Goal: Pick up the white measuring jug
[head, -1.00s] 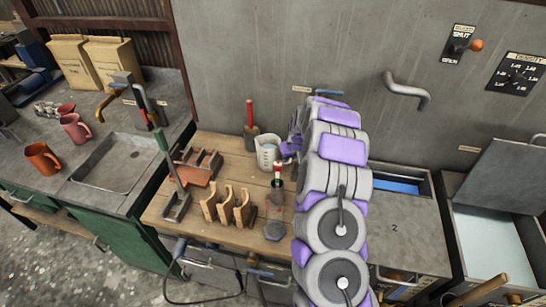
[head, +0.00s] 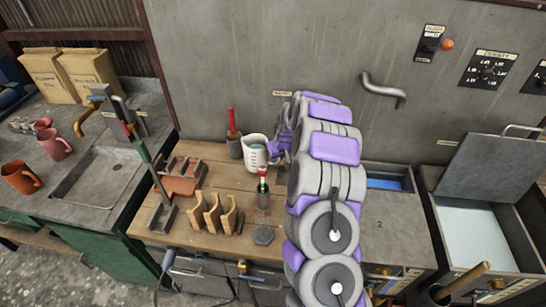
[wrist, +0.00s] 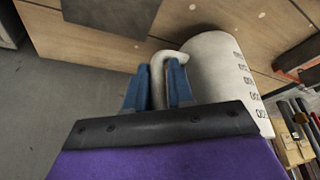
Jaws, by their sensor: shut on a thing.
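The white measuring jug (head: 256,152) stands upright at the back of the wooden worktop, partly hidden by my arm in the head view. In the wrist view the jug (wrist: 222,75) fills the right of centre, with dark markings on its side. My gripper (wrist: 168,85) has its two blue fingers on either side of the jug's curved handle and is shut on it. In the head view my gripper (head: 279,152) is mostly hidden behind my arm, to the right of the jug. I cannot tell whether the jug's base touches the worktop.
A red-handled tool in a pot (head: 233,135) stands just left of the jug. A green bottle (head: 263,190), a wooden rack (head: 217,214) and a dark hexagonal piece (head: 264,235) stand nearer. A sink (head: 100,180) lies left; an open white-lined bin (head: 475,235) lies right.

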